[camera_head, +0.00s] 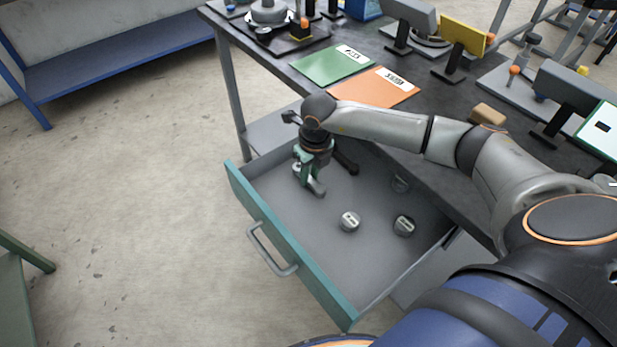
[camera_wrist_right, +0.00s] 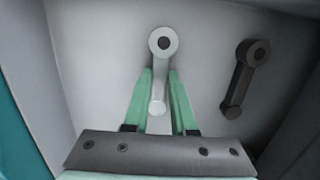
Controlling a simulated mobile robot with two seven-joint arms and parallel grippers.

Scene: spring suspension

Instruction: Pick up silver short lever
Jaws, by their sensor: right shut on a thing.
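The silver short lever (camera_wrist_right: 163,42) lies in the open drawer, with its round, holed end showing beyond my fingertips in the right wrist view. In the head view part of the silver lever (camera_head: 317,188) shows at the drawer floor beside my fingers. My right gripper (camera_head: 305,180) reaches down into the drawer's far left part. In the right wrist view its green fingers (camera_wrist_right: 160,95) are shut on the lever's bar, one on each side. My left gripper is not in view.
A black lever (camera_wrist_right: 244,78) lies to the right, and it also shows in the head view (camera_head: 347,164). Several silver round parts (camera_head: 349,221) lie nearer in the drawer (camera_head: 290,272). The worktable (camera_head: 285,68) holds green and orange mats and stands.

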